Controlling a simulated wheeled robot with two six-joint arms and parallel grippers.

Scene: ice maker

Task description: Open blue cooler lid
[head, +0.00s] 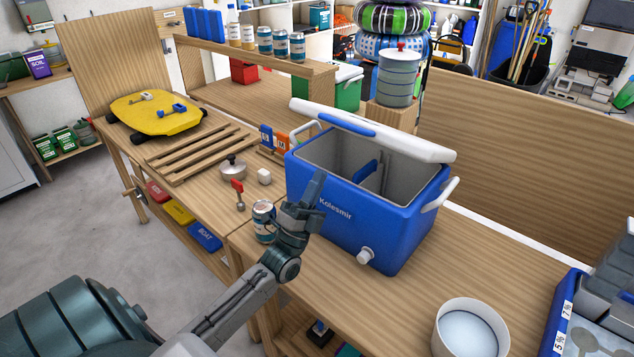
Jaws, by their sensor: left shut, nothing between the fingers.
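The blue cooler (340,213) stands on the workbench, with white side handles and a white tap low on its front. Its white lid (400,138) is raised and tilted back along the far rim, so the grey interior (365,165) shows. The inside looks empty apart from a divider and a blue part near its middle. My left gripper (316,188) is shut and empty at the cooler's front left, close to the front wall and upper rim. I cannot tell whether it touches the cooler. My right gripper is not in view.
A can (263,221) stands just left of my left gripper. A white round container (470,330) is at the front right, near a blue box (560,325). A wooden rack (203,155), a small pot (232,168) and a yellow board (155,112) lie to the left.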

